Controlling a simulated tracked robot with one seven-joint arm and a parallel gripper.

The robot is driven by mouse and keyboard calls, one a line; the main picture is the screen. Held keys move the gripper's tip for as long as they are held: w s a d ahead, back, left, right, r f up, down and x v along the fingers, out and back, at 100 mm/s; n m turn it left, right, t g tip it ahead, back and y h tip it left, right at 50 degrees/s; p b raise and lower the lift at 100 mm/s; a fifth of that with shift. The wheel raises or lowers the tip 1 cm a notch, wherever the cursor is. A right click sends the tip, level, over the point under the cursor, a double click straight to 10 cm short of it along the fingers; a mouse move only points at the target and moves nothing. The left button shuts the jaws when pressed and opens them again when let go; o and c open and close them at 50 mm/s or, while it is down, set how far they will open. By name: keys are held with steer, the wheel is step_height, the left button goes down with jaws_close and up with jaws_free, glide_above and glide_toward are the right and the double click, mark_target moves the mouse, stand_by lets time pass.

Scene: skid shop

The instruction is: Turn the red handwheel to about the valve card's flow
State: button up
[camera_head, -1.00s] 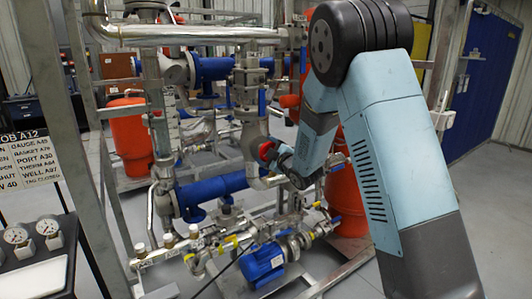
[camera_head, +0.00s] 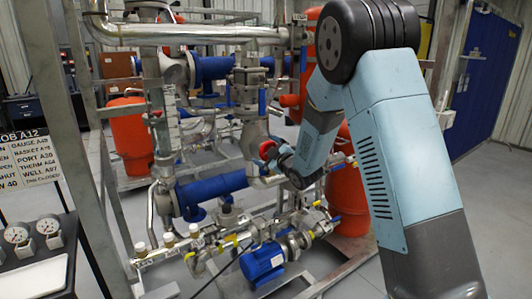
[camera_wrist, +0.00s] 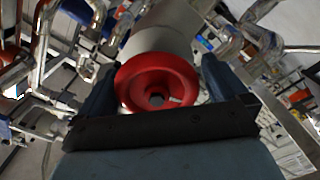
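The red handwheel (camera_wrist: 158,84) faces the wrist camera, its hub in the middle, in front of a grey pipe body. In the head view the handwheel (camera_head: 268,150) shows as a small red patch on the skid's middle pipe. My gripper (camera_wrist: 160,80) has one dark finger on each side of the wheel, and both fingers appear to meet its rim. In the head view my gripper (camera_head: 278,153) is at the wheel and partly hidden by my arm. A white card (camera_head: 30,150) at the left is cut off by the frame; one line ends in "W 40".
Pipes and a steel frame (camera_head: 95,150) surround the wheel. A blue motor (camera_head: 263,263) sits low at the front. Red tanks (camera_head: 130,135) stand at the left and behind my arm. Gauges (camera_head: 47,225) stand at the left. Grey floor is clear at the right.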

steer(key=v, duration=1.3)
steer(key=shift+s+d, duration=0.3)
steer(key=s+d+r+m+g+h, duration=0.1)
steer(key=s+d+r+m+h, duration=0.35)
steer(key=d, duration=0.25)
steer(key=s+d+r+m+g+h, duration=0.2)
steer(key=s+d+r+m+h, duration=0.2)
steer(key=s+d+m, duration=0.15)
steer(key=s+d+r+m+g, duration=0.1)
steer(key=s+d+m+g, duration=0.1)
steer(key=s, duration=0.9)
steer(key=s+d+m+g+h, duration=0.1)
steer(key=s+m+g, duration=0.3)
steer(key=s, duration=0.8)
steer(key=shift+s+d+r, duration=0.35)
steer(key=shift+d+r, duration=0.05)
